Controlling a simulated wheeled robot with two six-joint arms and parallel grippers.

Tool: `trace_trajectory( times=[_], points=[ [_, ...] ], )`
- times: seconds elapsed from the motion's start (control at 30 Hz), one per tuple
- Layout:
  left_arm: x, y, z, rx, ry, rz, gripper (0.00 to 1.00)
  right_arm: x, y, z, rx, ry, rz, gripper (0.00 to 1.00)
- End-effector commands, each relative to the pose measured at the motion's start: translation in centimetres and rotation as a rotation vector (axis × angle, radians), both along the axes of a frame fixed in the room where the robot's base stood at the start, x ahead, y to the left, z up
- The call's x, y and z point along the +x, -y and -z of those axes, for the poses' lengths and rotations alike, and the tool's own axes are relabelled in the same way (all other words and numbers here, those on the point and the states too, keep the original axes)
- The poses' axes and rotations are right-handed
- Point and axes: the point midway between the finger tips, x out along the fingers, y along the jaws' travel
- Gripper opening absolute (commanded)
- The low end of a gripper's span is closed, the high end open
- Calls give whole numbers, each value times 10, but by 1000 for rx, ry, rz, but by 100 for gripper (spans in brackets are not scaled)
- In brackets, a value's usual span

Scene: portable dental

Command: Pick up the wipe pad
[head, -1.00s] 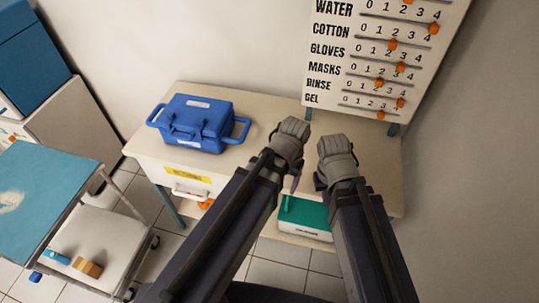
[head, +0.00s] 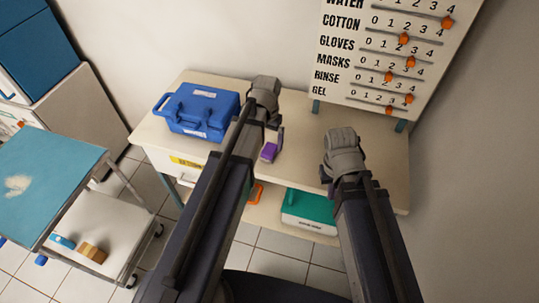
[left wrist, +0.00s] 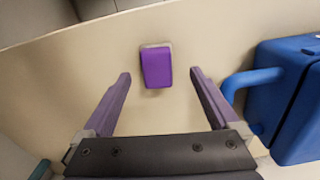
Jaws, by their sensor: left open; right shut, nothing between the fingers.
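A small purple pad (head: 269,152), which I take for the wipe pad, lies on the cream table top just right of my left gripper (head: 272,133). In the left wrist view the purple pad (left wrist: 156,68) has a pale edge and lies ahead of the fingertips, about midway between them. My left gripper (left wrist: 160,74) is open, with its two purple fingers apart and nothing between them. My right gripper (head: 327,177) is over the right part of the table; its fingers are mostly hidden behind its wrist.
A blue case (head: 198,110) with handles stands left of my left gripper, and shows at right in the wrist view. A supply board (head: 385,60) stands behind the table (head: 300,140). A green-and-white box (head: 312,210) sits on the lower shelf. A teal-topped cart (head: 60,165) is at left.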

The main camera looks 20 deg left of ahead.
Motion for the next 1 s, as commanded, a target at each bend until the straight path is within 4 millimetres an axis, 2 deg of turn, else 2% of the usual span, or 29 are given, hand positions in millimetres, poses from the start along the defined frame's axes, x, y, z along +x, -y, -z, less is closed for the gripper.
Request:
trace_trajectory(
  times=[0.27,0.63,0.93,1.0],
  points=[
    [1,2,10,0,0,1,95,0,0,10,0,0,0,0],
    [4,6,52,0,0,0,95,0,0,52,0,0,0,0],
    [4,5,51,-1,1,0,95,0,0,51,0,0,0,0],
    [4,5,51,-1,1,0,87,0,0,51,0,0,0,0]
  ],
)
